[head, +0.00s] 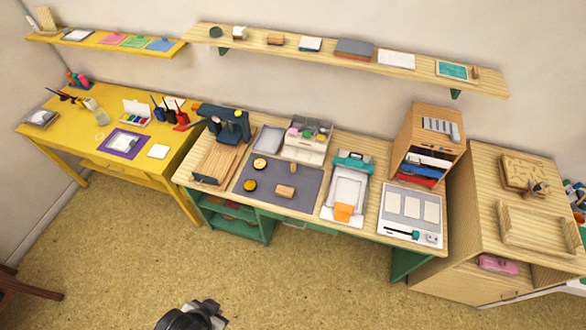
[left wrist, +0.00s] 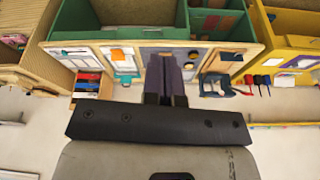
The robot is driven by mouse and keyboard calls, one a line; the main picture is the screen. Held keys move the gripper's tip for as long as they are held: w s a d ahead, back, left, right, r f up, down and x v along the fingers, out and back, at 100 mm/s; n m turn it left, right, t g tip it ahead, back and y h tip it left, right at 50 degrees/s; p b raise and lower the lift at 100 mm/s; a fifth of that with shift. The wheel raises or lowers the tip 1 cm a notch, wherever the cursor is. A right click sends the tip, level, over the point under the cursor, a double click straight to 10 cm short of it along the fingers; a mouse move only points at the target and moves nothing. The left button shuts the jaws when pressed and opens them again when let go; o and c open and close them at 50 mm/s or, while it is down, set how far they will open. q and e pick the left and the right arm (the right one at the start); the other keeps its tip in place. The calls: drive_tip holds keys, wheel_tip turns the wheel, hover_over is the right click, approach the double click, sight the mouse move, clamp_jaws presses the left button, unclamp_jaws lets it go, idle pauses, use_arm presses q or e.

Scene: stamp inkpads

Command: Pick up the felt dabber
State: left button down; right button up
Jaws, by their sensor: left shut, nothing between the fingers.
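A grey mat (head: 270,208) lies on the middle of the wooden bench. On it are a small upright wooden piece (head: 293,167), a wooden block (head: 285,191) and two round yellow-and-dark tins (head: 249,186). I cannot tell for certain which piece is the felt dabber; the small upright piece may be it. My left gripper (head: 207,309) is at the bottom edge of the head view, well short of the bench and apart from everything. In the left wrist view its fingers (left wrist: 166,72) are together and empty, with the bench beyond, seen upside down. My right gripper is not in view.
A blue press (head: 226,123) stands left of the mat. A box of coloured pieces (head: 306,142) is behind it. A white board with an orange piece (head: 345,196) and a white panel (head: 410,214) are to the right. Floor before the bench is clear.

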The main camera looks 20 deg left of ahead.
use_arm(q)
drive_tip(key=c, duration=1.8)
unclamp_jaws()
drive_tip(key=o, duration=1)
drive_tip(key=shift+d, duration=0.2)
